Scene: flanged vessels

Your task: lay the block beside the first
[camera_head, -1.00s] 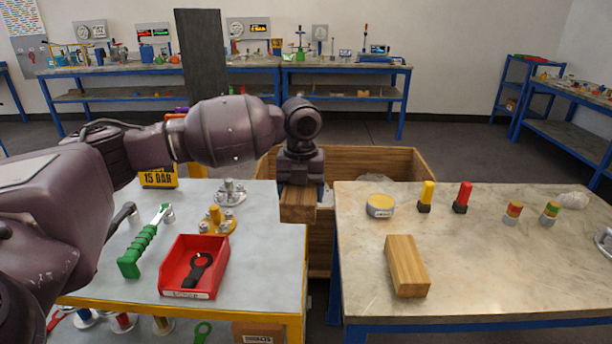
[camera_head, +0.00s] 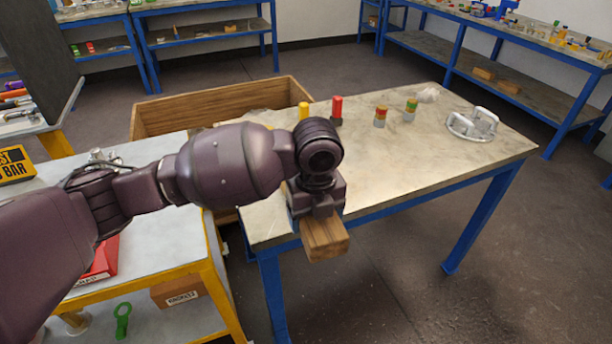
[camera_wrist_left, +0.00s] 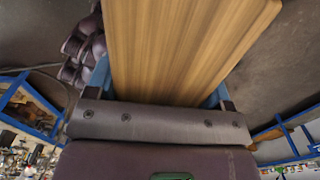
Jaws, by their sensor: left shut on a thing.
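My left gripper (camera_head: 318,214) is shut on a wooden block (camera_head: 326,240). In the head view, the block overlaps the front edge of the right-hand table (camera_head: 440,140), and its near end shows against the floor. I cannot tell its height above the table. In the left wrist view the held block (camera_wrist_left: 185,45) extends away from the gripper (camera_wrist_left: 165,100) between the blue-edged fingers, with grey floor around it. The first block is not visible now; my left arm and gripper cover part of the tabletop. My right gripper is not in view.
A wooden crate (camera_head: 170,115) stands behind. The table's right front is clear.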

